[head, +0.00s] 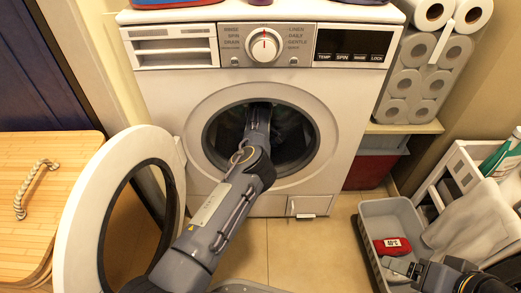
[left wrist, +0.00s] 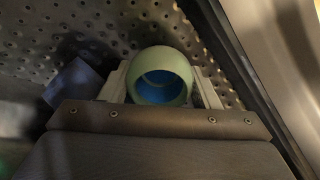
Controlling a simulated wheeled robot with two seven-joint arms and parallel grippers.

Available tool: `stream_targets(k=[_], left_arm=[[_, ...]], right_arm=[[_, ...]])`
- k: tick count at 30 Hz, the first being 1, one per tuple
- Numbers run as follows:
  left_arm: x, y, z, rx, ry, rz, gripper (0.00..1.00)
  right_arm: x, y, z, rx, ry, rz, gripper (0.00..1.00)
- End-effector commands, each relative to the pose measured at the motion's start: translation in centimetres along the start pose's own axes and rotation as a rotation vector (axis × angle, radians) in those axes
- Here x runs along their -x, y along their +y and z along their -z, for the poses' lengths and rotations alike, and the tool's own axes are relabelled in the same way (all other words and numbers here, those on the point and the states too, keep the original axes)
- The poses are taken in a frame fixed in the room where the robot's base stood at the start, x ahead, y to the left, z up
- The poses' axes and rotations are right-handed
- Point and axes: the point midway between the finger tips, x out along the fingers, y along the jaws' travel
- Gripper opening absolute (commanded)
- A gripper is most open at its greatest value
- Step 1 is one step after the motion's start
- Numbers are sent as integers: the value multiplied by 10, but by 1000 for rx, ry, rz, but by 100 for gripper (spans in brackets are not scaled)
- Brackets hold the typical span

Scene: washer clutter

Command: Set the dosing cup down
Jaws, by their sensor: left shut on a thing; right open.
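The dosing cup (left wrist: 160,78) is pale green and round with a blue inside. In the left wrist view it sits between the two pale fingers of my left gripper (left wrist: 162,88), which is shut on it. The perforated metal wall of the drum (left wrist: 110,25) lies behind and around it. I cannot tell whether the cup touches the drum. In the head view my left arm reaches through the open door into the washer (head: 170,95), so the gripper and cup are hidden there. My right gripper (head: 402,268) is open at the lower right, over the grey basket.
The round washer door (head: 85,215) stands open at the left, beside my left arm. A dark blue item (left wrist: 73,83) lies in the drum, left of the cup. The grey basket (head: 385,208) holds a red item (head: 392,246) labelled 40°C.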

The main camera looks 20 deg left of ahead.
Motion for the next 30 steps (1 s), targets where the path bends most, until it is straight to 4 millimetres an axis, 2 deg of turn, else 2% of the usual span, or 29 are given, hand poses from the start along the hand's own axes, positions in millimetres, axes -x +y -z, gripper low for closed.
stream_targets(k=[30], left_arm=[[-13, 0, 0, -1, 1, 0, 32]], right_arm=[[-1, 1, -1, 0, 0, 0, 78]])
